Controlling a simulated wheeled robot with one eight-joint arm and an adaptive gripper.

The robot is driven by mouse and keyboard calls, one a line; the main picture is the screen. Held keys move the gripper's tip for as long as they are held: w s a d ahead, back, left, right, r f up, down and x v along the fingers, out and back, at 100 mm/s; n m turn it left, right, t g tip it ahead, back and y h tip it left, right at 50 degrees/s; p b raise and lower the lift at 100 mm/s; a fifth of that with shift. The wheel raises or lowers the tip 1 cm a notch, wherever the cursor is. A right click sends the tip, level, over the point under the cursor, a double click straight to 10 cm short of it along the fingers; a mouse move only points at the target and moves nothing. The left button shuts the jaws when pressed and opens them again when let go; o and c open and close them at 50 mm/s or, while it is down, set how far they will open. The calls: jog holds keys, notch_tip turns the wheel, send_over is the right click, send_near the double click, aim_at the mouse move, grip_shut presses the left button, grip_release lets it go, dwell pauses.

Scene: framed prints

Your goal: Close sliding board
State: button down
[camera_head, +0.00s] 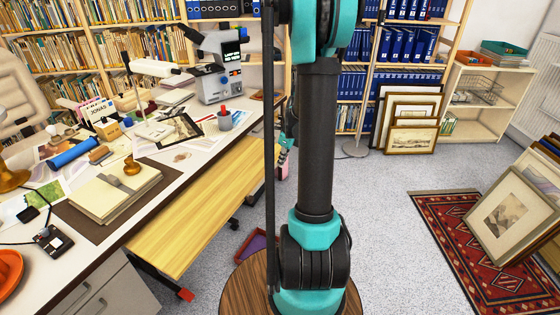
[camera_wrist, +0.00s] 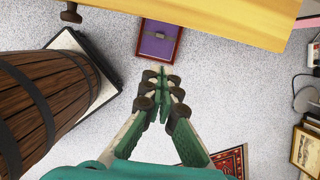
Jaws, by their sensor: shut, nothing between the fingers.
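The sliding board (camera_head: 195,212) is a light yellow wooden panel. In the head view it sticks out from under the front edge of the white desk (camera_head: 205,150), along much of its length. In the wrist view the board (camera_wrist: 215,18) crosses the top of the picture. My gripper (camera_wrist: 162,80) has its green fingers together and holds nothing. In that view its tips point toward the board, with floor and a red box between them in the picture. I see no contact with the board. In the head view my arm hides most of the gripper.
The red box with a purple inside (camera_wrist: 160,40) lies on the floor by the board. The desk holds books, papers and a microscope-like device (camera_head: 218,72). Framed prints (camera_head: 410,120) lean at the back, another (camera_head: 515,215) by the patterned rug (camera_head: 470,255). Grey floor is open at right centre.

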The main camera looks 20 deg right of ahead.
aim_at(225, 159)
jog(key=shift+w+a+f, duration=0.65)
jog(key=shift+w+f, duration=0.05)
jog(key=shift+f, duration=0.45)
jog(key=shift+w+a+f, duration=0.65)
jog(key=shift+w+f, duration=0.1)
jog(key=shift+f, duration=0.45)
jog(key=shift+w+a+f, duration=0.65)
jog(key=shift+w+f, duration=0.05)
jog(key=shift+f, duration=0.45)
jog(key=w+a, duration=0.7)
jog(key=w, duration=0.1)
jog(key=w+a, duration=0.8)
jog(key=shift+w+a, duration=0.15)
